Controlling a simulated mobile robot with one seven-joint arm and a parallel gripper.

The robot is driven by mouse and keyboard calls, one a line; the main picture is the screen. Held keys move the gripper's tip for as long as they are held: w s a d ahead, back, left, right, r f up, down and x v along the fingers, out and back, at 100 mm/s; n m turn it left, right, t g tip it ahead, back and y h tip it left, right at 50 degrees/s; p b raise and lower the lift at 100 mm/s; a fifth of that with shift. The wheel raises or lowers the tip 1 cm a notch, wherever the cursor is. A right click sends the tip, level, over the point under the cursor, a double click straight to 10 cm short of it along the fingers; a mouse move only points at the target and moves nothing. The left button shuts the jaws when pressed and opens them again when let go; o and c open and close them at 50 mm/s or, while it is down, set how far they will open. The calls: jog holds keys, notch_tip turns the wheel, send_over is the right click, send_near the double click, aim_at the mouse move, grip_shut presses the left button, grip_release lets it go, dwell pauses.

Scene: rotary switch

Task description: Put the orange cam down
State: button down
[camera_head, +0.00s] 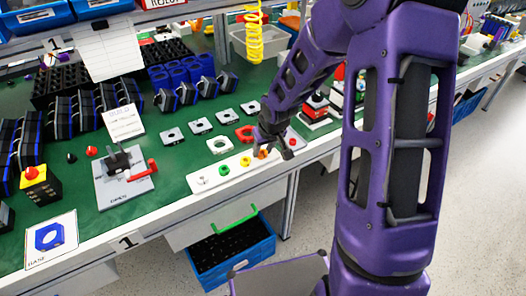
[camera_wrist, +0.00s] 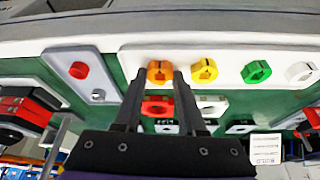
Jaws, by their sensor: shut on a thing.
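The orange cam (camera_wrist: 160,72) is between the fingertips of my gripper (camera_wrist: 161,77) in the wrist view, and the gripper is shut on it. In the head view my gripper (camera_head: 272,149) points down over the right end of a white strip (camera_head: 214,185), with the orange cam (camera_head: 262,154) at its tip. The cam is at the end of a row on the strip, beside the yellow cam (camera_wrist: 204,70). I cannot tell whether it touches the strip. The green cam (camera_wrist: 256,72) and white cam (camera_wrist: 300,72) sit farther along the strip.
A grey plate with a red knob (camera_wrist: 79,70) lies just beyond the strip's orange end. Behind the strip are a red part (camera_head: 244,133), a white part (camera_head: 219,146) and several grey plates. A grey base with a red handle (camera_head: 143,171) stands left. The table's front edge is close.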

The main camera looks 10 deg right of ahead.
jog(key=shift+r, duration=0.1)
jog(key=c, duration=0.8)
grip_release()
jog(key=shift+o, duration=0.2)
jog(key=p+v, duration=0.5)
jog(key=v, duration=0.7)
jog(key=shift+w, duration=0.1)
